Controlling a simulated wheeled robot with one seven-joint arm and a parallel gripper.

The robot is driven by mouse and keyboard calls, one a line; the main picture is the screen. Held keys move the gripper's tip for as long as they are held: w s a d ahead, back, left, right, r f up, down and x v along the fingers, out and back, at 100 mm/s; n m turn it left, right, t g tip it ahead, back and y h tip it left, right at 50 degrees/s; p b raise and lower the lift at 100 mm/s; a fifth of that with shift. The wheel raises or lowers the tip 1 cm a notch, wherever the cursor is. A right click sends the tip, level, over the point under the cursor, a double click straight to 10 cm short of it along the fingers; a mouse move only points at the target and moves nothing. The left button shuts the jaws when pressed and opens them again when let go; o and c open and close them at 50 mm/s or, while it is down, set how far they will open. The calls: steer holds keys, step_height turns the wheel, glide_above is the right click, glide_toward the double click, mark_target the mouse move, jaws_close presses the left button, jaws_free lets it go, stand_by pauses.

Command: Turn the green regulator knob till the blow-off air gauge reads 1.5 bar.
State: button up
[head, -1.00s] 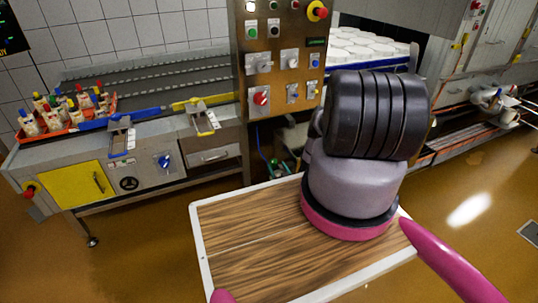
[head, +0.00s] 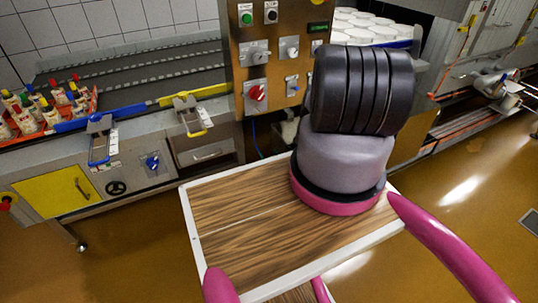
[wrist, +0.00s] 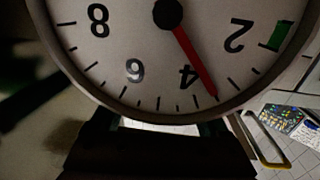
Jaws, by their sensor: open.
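A round gauge (wrist: 110,70) with a pale dial fills the upper part of the wrist view, its numbers turned over. Its red needle (wrist: 195,58) points between 4 and 2, closer to 4, at about 3.5. A green mark (wrist: 281,35) sits at the dial's edge just past the 2, and the needle is well away from it. My gripper (wrist: 160,128) is a dark shape below the gauge, its fingers apart with a bright strip between them. It seems to hold nothing.
A control panel (head: 273,22) with switches and a red rotary knob (head: 257,92) stands behind my body. A steel bench (head: 140,148) with a yellow door is at left, with a red crate (head: 92,104) of bottles on it. Brown floor is open at right.

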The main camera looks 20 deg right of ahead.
jaws_close()
steer(key=shift+s+a+n+g+y, duration=0.1)
steer(key=shift+a+n+g+y, duration=0.1)
steer(key=shift+n+y, duration=0.85)
steer(key=shift+w+a+n+g+y, duration=0.1)
steer(key=shift+a+n+g+y, duration=0.3)
steer(key=shift+y, duration=1)
steer(key=shift+s+a+n+y, duration=0.1)
steer(key=shift+n+y, duration=0.85)
steer(key=shift+y, duration=0.3)
jaws_free()
steer(key=shift+d, duration=0.1)
step_height(320, 180, up, 10)
